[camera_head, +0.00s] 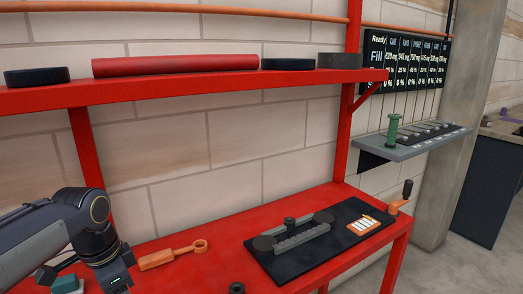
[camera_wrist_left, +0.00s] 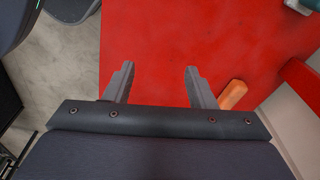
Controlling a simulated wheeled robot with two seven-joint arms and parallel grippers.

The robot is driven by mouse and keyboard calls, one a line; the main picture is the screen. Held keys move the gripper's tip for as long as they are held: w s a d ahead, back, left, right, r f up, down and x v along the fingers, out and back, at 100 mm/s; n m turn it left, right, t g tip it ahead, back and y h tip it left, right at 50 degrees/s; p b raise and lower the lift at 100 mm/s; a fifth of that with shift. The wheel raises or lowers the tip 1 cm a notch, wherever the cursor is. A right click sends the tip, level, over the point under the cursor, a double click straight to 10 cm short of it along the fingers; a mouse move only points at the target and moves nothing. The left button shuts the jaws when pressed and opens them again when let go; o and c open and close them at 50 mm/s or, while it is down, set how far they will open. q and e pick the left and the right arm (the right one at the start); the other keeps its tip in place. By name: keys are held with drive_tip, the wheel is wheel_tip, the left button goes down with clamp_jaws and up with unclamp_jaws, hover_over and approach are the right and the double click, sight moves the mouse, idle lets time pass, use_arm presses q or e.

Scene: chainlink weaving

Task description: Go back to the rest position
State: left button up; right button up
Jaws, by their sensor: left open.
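My left arm comes in from the left in the head view, with its wrist above the left part of the red bench (camera_head: 215,225); its fingertips are out of that picture. In the left wrist view my left gripper (camera_wrist_left: 158,85) is open, with its two fingers well apart and nothing between them. It points down over the red bench top (camera_wrist_left: 165,45). The end of an orange tool (camera_wrist_left: 233,95) lies just right of the right finger. The whole orange wrench-like tool (camera_head: 175,255) lies right of my wrist in the head view. My right gripper is in neither view.
A black mat (camera_head: 330,252) holds a grey toothed part (camera_head: 300,237) and a white-and-orange block (camera_head: 363,225). A red shelf (camera_head: 200,92) spans above, carrying a red bar (camera_head: 175,65) and dark pieces. A green-and-grey item (camera_head: 65,284) lies by my wrist. A grey side shelf (camera_head: 415,142) stands right.

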use_arm(q)
drive_tip(key=s+d+f+n+t+h, duration=0.2)
drive_tip(key=s+d+f+n, duration=0.15)
drive_tip(key=s+n, duration=0.4)
drive_tip(key=s+d+f+n+t+h, duration=0.1)
drive_tip(key=s+d+f+n+t, duration=0.25)
drive_tip(key=s, duration=0.65)
wheel_tip(320, 180, up, 12)
drive_tip(key=g+p, duration=0.1)
drive_tip(key=p, duration=1.1)
drive_tip(key=shift+w+a+r, duration=0.25)
drive_tip(key=shift+w+a, duration=0.05)
